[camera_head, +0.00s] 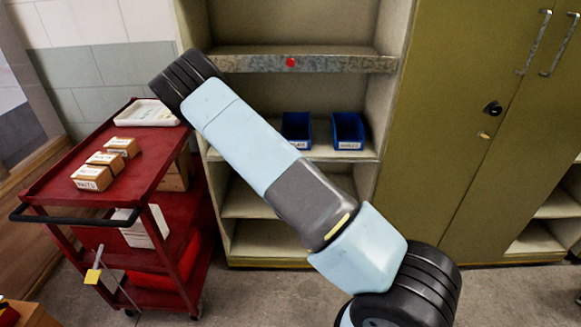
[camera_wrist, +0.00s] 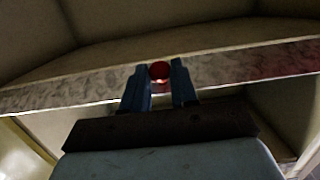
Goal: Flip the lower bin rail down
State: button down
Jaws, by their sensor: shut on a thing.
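A grey mottled metal rail (camera_head: 325,64) with a red knob (camera_head: 291,62) runs across the shelf unit in the head view, above two blue bins. In the wrist view a like rail (camera_wrist: 225,66) crosses the picture, slightly tilted, with a red knob (camera_wrist: 159,70) near its middle. My gripper (camera_wrist: 160,80) is shut on this knob, one blue finger on each side. My gripper is hidden in the head view, and the knob seen there shows no fingers around it. I cannot tell whether both views show the same rail.
The blue bins (camera_head: 297,129) and (camera_head: 348,131) stand on the shelf (camera_head: 330,154) under the rail. A red cart (camera_head: 58,178) with small boxes stands close at left. Closed olive cabinet doors (camera_head: 445,120) are at right. My arm covers part of the shelves.

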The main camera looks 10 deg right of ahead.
jog(key=shift+w+d+f+t+h, duration=0.15)
jog(key=shift+f+t+h, duration=0.15)
jog(key=shift+f+t, duration=0.6)
jog(key=shift+w+a+f+t+h, duration=0.1)
jog(key=shift+w+f+t+h, duration=0.2)
jog(key=shift+t, duration=1.05)
jog(key=shift+w+d+f+t+h, duration=0.1)
jog(key=shift+f+t+h, duration=0.2)
jog(key=shift+f+t, duration=0.65)
jog(key=shift+r+t, duration=0.25)
jog(key=shift+t, duration=0.05)
jog(key=c, duration=0.9)
grip_release()
jog(key=v, duration=1.4)
jog(key=shift+w+f, duration=0.1)
jog(key=shift+w, duration=0.1)
